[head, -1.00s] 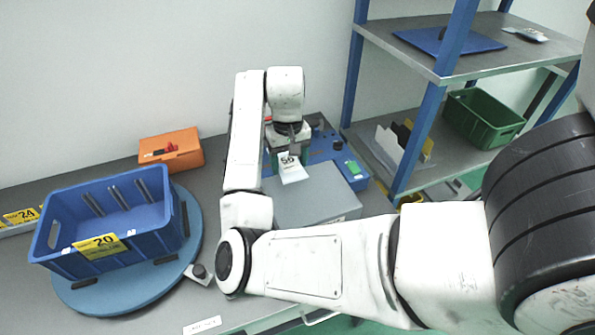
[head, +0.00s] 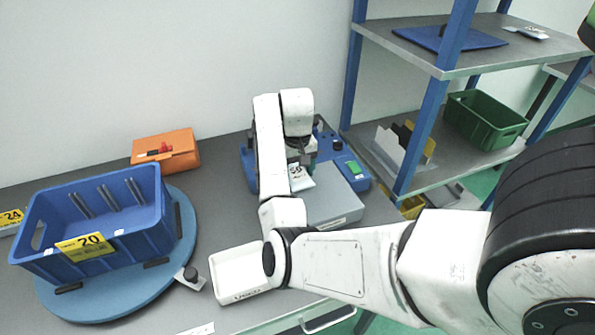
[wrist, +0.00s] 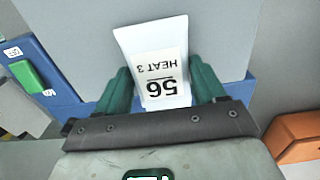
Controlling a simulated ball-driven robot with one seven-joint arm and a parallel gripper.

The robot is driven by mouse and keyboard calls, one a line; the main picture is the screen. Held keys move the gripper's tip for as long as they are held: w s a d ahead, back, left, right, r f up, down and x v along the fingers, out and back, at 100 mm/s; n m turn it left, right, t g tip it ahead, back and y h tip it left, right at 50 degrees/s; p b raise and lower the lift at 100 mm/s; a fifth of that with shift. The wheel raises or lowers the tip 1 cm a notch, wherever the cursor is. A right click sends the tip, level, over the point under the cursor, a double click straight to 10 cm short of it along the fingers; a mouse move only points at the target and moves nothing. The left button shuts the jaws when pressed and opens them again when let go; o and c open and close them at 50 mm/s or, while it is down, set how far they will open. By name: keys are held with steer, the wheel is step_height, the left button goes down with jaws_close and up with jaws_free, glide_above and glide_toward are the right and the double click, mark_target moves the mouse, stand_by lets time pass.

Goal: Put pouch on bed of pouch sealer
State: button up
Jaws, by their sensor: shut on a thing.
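The pouch (head: 302,181) is small and white with a label that reads 56 HEAT 3 in the wrist view (wrist: 155,50). My gripper (head: 298,166) is shut on it by one end, and its green fingers stand on both sides of the pouch in the wrist view (wrist: 160,90). The pouch sealer is a blue machine (head: 352,172) with a grey flat bed (head: 336,206) in front. The pouch hangs over the back part of the bed. I cannot tell whether it touches the bed. My arm hides the sealer's left side.
A blue crate (head: 140,240) marked 20 stands on a round blue turntable (head: 188,235) at left. An orange case (head: 168,152) lies behind it. A white tray (head: 232,272) sits at the table's front, partly behind my arm. A shelf rack (head: 420,150) with a green bin (head: 485,120) stands right.

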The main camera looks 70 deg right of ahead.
mark_target(297, 173)
steer(key=shift+f, duration=0.15)
steer(key=o, duration=1.1)
step_height(297, 173, up, 12)
steer(key=p, duration=0.4)
steer(key=shift+r, duration=0.2)
